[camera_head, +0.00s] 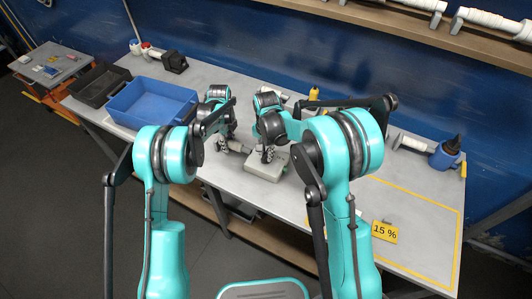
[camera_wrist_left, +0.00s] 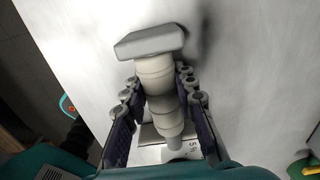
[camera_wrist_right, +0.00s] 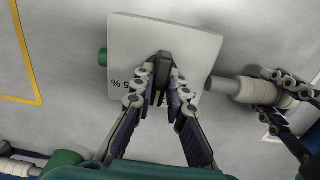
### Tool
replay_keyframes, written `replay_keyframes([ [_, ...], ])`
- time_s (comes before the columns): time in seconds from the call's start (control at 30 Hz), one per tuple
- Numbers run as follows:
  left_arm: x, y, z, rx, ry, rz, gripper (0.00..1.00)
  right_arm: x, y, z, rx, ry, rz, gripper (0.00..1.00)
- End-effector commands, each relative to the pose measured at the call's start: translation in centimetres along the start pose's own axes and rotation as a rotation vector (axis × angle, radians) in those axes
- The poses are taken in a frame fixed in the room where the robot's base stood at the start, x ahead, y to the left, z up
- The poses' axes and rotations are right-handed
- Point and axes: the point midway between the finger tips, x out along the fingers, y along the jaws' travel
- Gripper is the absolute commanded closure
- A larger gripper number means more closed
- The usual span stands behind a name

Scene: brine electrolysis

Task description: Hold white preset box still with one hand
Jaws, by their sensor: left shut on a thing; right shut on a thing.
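The white preset box (camera_head: 263,168) stands on the grey table, seen from above in the right wrist view (camera_wrist_right: 130,42) with a "5 %" mark partly hidden. My right gripper (camera_wrist_right: 160,90) is shut on a dark upright part (camera_wrist_right: 163,62) at the box's top. It is also over the box in the head view (camera_head: 267,153). My left gripper (camera_wrist_left: 157,92) is shut on a pale stepped connector (camera_wrist_left: 155,68) with a wide grey end block (camera_wrist_left: 150,42). The connector's narrow end (camera_wrist_right: 222,86) points at the box's side; I cannot tell whether it is plugged in.
A blue bin (camera_head: 152,102) and a black tray (camera_head: 100,84) stand at the table's left. A yellow "15 %" sign (camera_head: 385,232) lies by a yellow-outlined area at the right. The outlined area is mostly clear.

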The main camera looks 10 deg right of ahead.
Motion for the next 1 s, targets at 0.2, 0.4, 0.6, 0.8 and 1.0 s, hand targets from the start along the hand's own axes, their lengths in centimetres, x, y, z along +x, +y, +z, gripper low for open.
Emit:
replay_keyframes([
  [0.2,0.0,0.0,-0.1,0.000,0.001,0.000,1.00,0.0,0.0,0.0,0.020,0.000,-0.001,1.00],
  [0.4,0.0,0.0,-0.1,0.001,0.001,0.000,1.00,0.0,0.0,0.0,0.019,0.000,-0.001,0.63],
  [0.6,0.0,0.0,0.0,0.000,0.001,0.000,1.00,0.0,0.0,0.0,0.018,0.000,-0.001,0.63],
  [0.8,0.0,0.0,0.0,0.000,0.001,0.000,1.00,-0.9,0.0,0.0,0.018,0.000,0.000,0.63],
  [1.0,0.0,0.0,0.0,0.000,0.000,0.000,1.00,-4.7,0.0,0.0,0.018,0.000,0.000,0.63],
])
